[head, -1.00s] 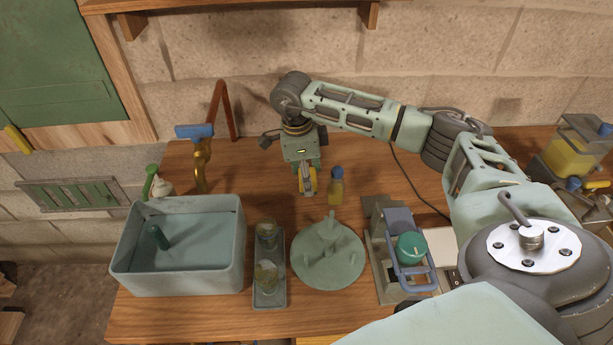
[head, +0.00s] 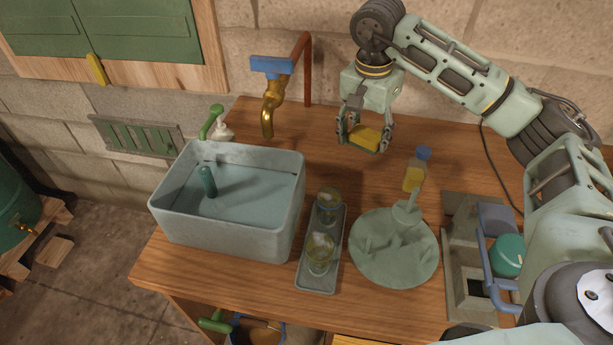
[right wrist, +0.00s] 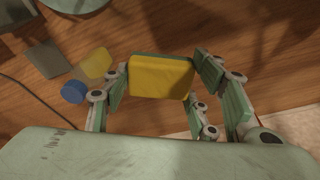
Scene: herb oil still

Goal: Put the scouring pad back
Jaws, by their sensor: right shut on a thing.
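The scouring pad (head: 364,138) is a yellow block with a dark green layer. My right gripper (head: 365,144) is shut on it above the back of the wooden counter, to the right of the brass tap. In the right wrist view the pad (right wrist: 160,77) sits between the fingers (right wrist: 165,85), yellow side toward the camera. The wood below the pad shows apart from it. My left gripper is not in view.
Bare wood lies behind the tray.

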